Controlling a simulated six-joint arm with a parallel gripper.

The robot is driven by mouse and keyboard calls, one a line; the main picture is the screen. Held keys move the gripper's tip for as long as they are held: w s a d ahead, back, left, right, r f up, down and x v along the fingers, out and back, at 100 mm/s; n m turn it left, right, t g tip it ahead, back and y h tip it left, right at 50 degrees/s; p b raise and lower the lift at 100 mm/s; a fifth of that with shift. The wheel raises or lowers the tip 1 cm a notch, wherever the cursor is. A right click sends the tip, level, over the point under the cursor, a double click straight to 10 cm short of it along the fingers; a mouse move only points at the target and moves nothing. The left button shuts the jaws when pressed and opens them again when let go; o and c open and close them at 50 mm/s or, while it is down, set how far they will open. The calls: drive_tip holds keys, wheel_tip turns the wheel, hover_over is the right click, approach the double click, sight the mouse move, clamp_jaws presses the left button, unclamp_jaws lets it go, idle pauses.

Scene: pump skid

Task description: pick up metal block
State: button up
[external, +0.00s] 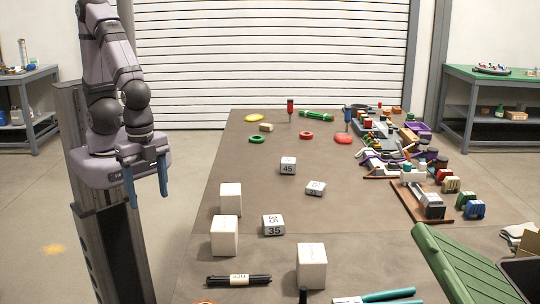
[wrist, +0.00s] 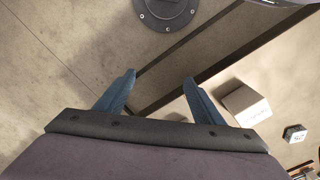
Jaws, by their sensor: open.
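Several small grey-white blocks with printed numbers lie on the brown table (external: 215,180), and I cannot tell which one is the metal block. One block marked 45 (external: 288,166) is farther back, a smaller tilted block (external: 315,188) lies to its right, and a block marked 35 (external: 273,225) is nearer. My gripper (external: 148,197) is open and empty, fingers pointing down, left of the table and apart from all the blocks. In the wrist view, the blue fingers (wrist: 160,77) are spread with floor between them, and a numbered block (wrist: 295,133) shows at the right.
Plain white blocks (external: 231,198), (external: 224,237) and (external: 311,266) stand near the numbered ones. A black marker (external: 238,281) lies in front. Clutter fills the table's right side.

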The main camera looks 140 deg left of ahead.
drive_tip(key=shift+o, duration=0.5)
drive_tip(key=shift+w, duration=0.1)
drive_tip(key=n+p, duration=0.2)
drive_tip(key=n, duration=2.6)
hover_over(273, 219)
drive_tip(key=shift+w+d+f, duration=0.1)
drive_tip(key=shift+d+f, duration=0.05)
drive_tip(key=shift+f, duration=0.35)
drive_tip(key=shift+w+a, duration=0.1)
drive_tip(key=shift+a, duration=0.15)
drive_tip(key=shift+s+d+f+p, duration=0.1)
drive_tip(key=shift+f+p, duration=0.75)
drive_tip(key=shift+f, duration=0.65)
drive_tip(key=shift+s+f+p, duration=0.1)
drive_tip(key=shift+f+p, duration=0.7)
drive_tip(key=shift+f, duration=1.45)
drive_tip(key=c, duration=1.3)
